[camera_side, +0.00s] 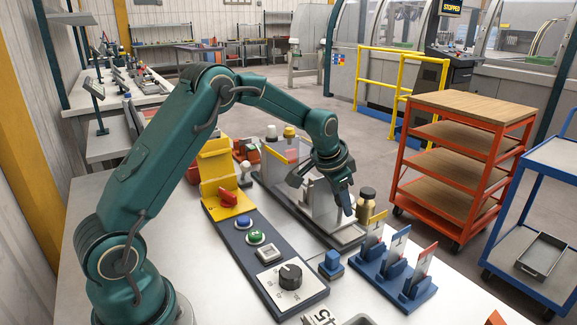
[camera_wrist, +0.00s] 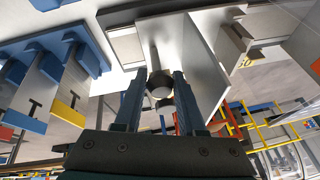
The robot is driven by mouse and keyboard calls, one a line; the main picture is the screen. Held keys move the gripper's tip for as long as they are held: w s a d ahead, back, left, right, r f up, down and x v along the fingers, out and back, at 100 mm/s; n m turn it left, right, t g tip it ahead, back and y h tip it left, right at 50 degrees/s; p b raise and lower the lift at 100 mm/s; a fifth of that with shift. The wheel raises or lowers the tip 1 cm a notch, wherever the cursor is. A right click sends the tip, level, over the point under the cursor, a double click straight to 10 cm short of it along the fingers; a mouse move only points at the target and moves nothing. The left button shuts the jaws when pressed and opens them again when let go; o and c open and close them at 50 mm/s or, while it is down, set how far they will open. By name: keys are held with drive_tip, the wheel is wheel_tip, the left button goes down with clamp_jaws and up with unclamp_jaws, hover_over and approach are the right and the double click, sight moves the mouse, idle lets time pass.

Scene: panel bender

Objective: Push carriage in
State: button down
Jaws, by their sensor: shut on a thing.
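The carriage (camera_side: 318,195), with light grey upright plates, sits on a long dark base (camera_side: 268,183) in the middle of the bench. My gripper (camera_side: 346,207) reaches down at its near right end. In the wrist view, my gripper's two fingers (camera_wrist: 160,78) stand on either side of a round knob (camera_wrist: 160,90) with a dark rim, beside a large grey plate (camera_wrist: 195,55). The gripper is shut on this knob. The fingers and wrist hide part of the knob and the carriage in the side view.
A brass cylinder with a dark cap (camera_side: 366,205) stands close right of my gripper. A blue rack with upright cards (camera_side: 393,272) is in front of it. A control panel (camera_side: 262,250) and a yellow bracket (camera_side: 215,170) lie to the left. An orange shelf cart (camera_side: 460,150) stands beyond.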

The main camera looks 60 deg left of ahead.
drive_tip(key=a, duration=1)
drive_tip(key=c, duration=0.8)
unclamp_jaws()
drive_tip(key=shift+a, duration=0.1)
drive_tip(key=shift+r, duration=0.1)
drive_tip(key=v, duration=1.2)
